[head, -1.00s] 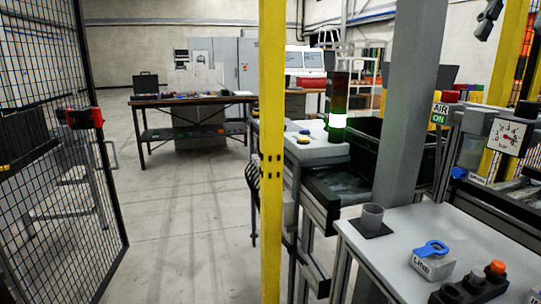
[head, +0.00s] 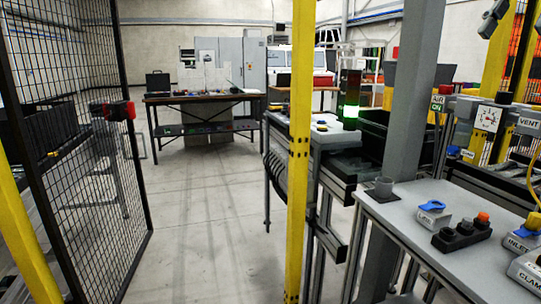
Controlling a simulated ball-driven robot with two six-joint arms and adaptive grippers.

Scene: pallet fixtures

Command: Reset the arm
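No arm of mine and neither gripper shows in the head view. A grey table (head: 405,214) stands at the right. On it are a grey cup (head: 384,186) on a dark base, a small box with a blue ring-shaped part (head: 432,207), and a black block with an orange knob (head: 464,231). More labelled boxes, one reading INLET (head: 519,238), sit at the right edge, partly cut off.
A yellow post (head: 300,160) and a grey column (head: 408,110) stand in front of the stations. A mesh gate (head: 85,150) is at the left. Open floor (head: 215,220) leads to a far workbench (head: 200,97).

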